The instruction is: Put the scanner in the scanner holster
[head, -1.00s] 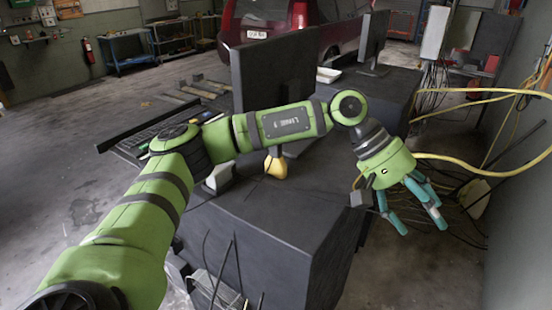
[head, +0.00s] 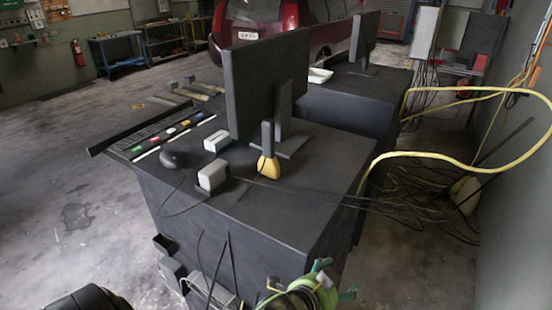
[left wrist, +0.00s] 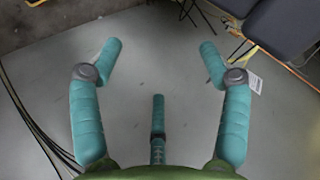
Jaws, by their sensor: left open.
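The scanner (head: 268,158), with a yellow lower body and a dark grey upper part, stands upright on the dark desk (head: 320,165) in front of the large monitor. Two small dark boxes on the desk's left side look like holders, an upper one (head: 164,244) and a lower one (head: 172,272); I cannot tell for sure which is the scanner holster. My left gripper (head: 318,280) is low at the desk's front, below the top and apart from the scanner. In the left wrist view its teal fingers (left wrist: 160,60) are spread and empty. My right gripper is not in view.
The monitor (head: 268,85) stands behind the scanner. A grey-white box (head: 212,177), a smaller white box (head: 217,141), a mouse (head: 172,159) and a keyboard (head: 150,136) lie to the left. Yellow cable (head: 440,157) loops at right. The desktop's front right is clear.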

